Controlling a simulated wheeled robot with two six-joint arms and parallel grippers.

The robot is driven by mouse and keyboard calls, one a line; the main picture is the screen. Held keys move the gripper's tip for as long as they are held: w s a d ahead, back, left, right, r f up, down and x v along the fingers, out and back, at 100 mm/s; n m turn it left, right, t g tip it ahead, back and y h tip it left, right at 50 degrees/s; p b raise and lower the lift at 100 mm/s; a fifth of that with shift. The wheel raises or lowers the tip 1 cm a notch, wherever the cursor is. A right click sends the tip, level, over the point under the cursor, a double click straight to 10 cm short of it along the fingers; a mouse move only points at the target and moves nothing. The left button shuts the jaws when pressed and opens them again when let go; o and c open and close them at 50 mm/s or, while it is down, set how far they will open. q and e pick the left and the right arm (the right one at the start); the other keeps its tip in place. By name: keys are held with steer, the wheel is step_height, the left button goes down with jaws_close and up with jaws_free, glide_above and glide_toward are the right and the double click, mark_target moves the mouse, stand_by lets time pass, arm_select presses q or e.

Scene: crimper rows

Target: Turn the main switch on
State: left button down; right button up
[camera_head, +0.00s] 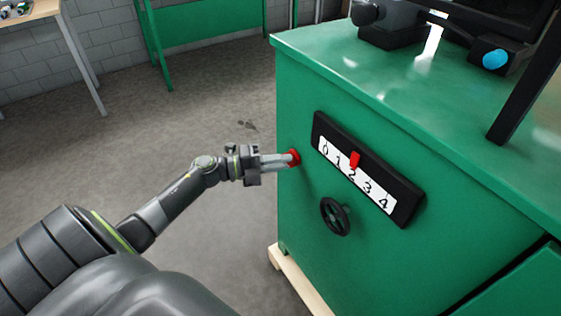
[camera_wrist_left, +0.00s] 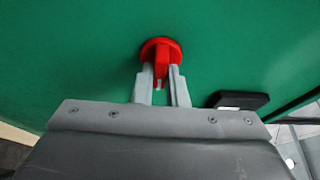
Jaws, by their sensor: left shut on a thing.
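The main switch (camera_head: 294,157) is a red round knob on the front of the green machine cabinet (camera_head: 300,215). In the left wrist view the switch (camera_wrist_left: 161,47) shows a round red base and a raised grip bar. My left gripper (camera_head: 286,159) reaches it from the left in the head view. Its two grey fingers (camera_wrist_left: 162,88) are shut on the switch's grip bar, one on each side. The bar looks about upright in the wrist view. My right gripper is not in view.
Right of the switch is a black scale panel (camera_head: 407,196) numbered 0 to 4, with a red pointer (camera_head: 355,159) near 2. A black handwheel (camera_head: 336,216) sits below it. Dark equipment stands on the cabinet top. Open floor (camera_head: 150,130) lies left.

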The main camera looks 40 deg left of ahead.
arm_select(q)
steer(key=c, duration=1.4)
jaws_free()
steer(key=shift+c, duration=0.2)
steer(key=shift+s+a, duration=0.1)
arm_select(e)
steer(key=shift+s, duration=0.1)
